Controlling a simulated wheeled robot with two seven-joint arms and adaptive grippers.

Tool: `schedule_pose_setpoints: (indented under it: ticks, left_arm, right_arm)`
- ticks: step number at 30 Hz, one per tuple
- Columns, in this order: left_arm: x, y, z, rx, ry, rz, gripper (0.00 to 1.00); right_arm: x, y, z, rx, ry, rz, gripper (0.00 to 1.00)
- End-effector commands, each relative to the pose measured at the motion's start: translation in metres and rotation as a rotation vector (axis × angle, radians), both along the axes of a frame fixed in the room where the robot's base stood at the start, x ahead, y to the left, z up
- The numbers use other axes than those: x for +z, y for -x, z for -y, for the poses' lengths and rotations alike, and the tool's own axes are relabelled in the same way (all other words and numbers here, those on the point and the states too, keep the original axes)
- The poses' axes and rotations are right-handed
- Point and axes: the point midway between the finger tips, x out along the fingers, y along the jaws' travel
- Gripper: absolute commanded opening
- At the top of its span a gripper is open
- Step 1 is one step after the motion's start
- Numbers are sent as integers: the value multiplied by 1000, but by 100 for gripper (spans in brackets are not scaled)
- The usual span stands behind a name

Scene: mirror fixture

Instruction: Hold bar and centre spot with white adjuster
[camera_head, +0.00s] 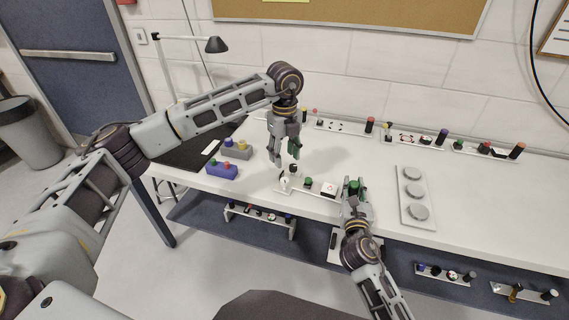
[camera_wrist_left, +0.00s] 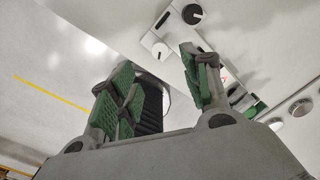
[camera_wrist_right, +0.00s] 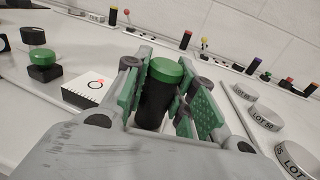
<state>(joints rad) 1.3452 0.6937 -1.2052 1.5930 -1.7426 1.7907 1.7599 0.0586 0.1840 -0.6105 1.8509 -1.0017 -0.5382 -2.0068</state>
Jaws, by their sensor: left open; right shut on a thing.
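The white bar fixture (camera_head: 312,194) lies near the front edge of the table. My right gripper (camera_head: 354,187) is shut on the bar's black post with a green top (camera_wrist_right: 160,95), at the bar's right end. Next to it is a white box (camera_wrist_right: 88,95) with a black ring; a red spot shows at the ring's upper right edge. The white adjuster (camera_head: 284,183) is at the bar's left end and shows in the left wrist view (camera_wrist_left: 160,50). My left gripper (camera_head: 285,158) is open and empty, above and apart from the adjuster.
A black knob (camera_wrist_left: 191,14) and a green knob (camera_wrist_right: 42,66) stand on the same bar. Purple (camera_head: 222,170) and grey (camera_head: 237,149) button boxes are at left. A tray of grey discs (camera_head: 417,222) lies at right. Similar bars line the back.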

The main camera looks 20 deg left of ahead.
Motion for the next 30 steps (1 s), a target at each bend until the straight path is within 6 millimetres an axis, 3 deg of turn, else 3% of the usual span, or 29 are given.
schedule_pose_setpoints:
  ticks: [8,30]
  left_arm:
    - [19,0,0,0,0,1,48]
    - [19,0,0,0,0,0,48]
  right_arm:
    - [0,0,0,-1,0,-1,0]
    - [0,0,0,-1,0,-1,0]
